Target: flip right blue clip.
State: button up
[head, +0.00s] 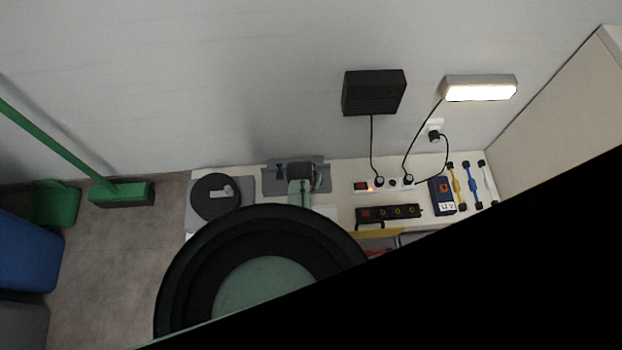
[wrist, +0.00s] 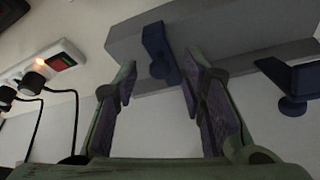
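Two dark blue clips sit on the edge of a grey board. One clip (wrist: 157,48) shows near the top middle of the wrist view, the other clip (wrist: 293,82) at the right. My gripper (wrist: 160,75) is open, its two fingers apart on either side of the first clip's lower end. I see no clear contact with it. In the head view the grey board (head: 268,185) lies at the back of the table, one clip (head: 280,172) shows on its left part, and my gripper (head: 301,172) covers the board's right part, hiding the other clip.
A white power strip (wrist: 45,65) with a red switch and plugged-in cables lies left in the wrist view. In the head view, a black disc (head: 214,205) lies left of the board. A black socket strip (head: 390,212) and blue meter (head: 441,197) lie to the right.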

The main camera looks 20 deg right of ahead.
grip_shut()
dwell(0.5)
dwell(0.5)
